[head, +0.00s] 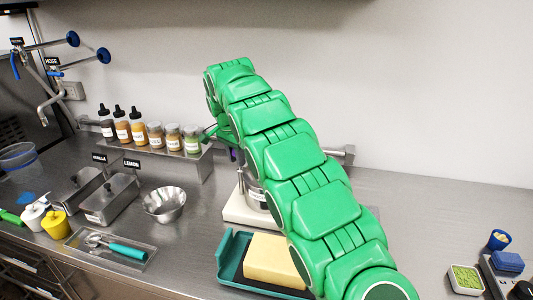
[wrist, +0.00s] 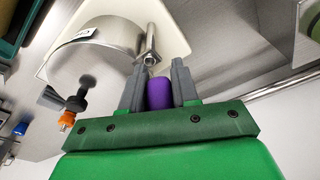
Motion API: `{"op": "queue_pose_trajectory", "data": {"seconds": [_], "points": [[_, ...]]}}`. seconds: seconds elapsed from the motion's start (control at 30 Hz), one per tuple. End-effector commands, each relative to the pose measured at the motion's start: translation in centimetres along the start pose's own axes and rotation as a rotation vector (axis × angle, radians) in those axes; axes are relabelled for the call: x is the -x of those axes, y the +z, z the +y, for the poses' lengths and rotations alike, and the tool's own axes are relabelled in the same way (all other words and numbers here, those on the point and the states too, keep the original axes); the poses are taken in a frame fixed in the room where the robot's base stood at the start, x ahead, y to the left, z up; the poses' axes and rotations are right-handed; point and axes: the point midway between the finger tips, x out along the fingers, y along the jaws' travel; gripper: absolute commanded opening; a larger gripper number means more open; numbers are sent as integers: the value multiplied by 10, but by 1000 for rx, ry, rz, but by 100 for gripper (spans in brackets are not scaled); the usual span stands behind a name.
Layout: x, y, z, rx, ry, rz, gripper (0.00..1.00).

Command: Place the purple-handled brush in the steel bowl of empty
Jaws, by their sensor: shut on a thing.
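My gripper (wrist: 157,76) is shut on the purple handle of the brush (wrist: 160,93) in the wrist view. The brush's far end is hidden or unclear. A steel vessel with a white label (wrist: 110,52) stands on a white base beyond the fingers; I cannot read its label there. In the head view a bit of purple (head: 233,155) shows beside my arm, above the partly hidden steel vessel (head: 256,198). An open steel bowl (head: 164,204) sits on the counter left of it and looks empty.
A steel shelf (head: 190,160) with several bottles and jars stands behind the bowl. Steel bins (head: 112,200) and a tray with a teal-handled scoop (head: 127,250) are at left. A butter block (head: 272,260) sits on a teal tray in front. The right counter is mostly clear.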

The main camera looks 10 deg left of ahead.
Motion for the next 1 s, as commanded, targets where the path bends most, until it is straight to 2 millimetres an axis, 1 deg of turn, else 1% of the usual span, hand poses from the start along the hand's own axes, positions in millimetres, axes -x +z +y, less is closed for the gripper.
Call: {"op": "queue_pose_trajectory", "data": {"seconds": [0.03, 0.17, 0.27, 0.37, 0.4, 0.6, 0.7, 0.83, 1.0], "points": [[0, 13, -10, 29, -4, 16, 0], [1, 46, -38, 104, -20, 62, 0], [1, 74, -58, 164, -35, 97, 0], [2, 104, -78, 224, -51, 130, 0], [2, 118, -85, 249, -58, 143, 0], [3, 178, -116, 355, -94, 198, 0], [3, 201, -126, 393, -109, 215, 0], [3, 219, -132, 422, -120, 228, 0], [2, 228, -135, 436, -124, 234, 0]]}}
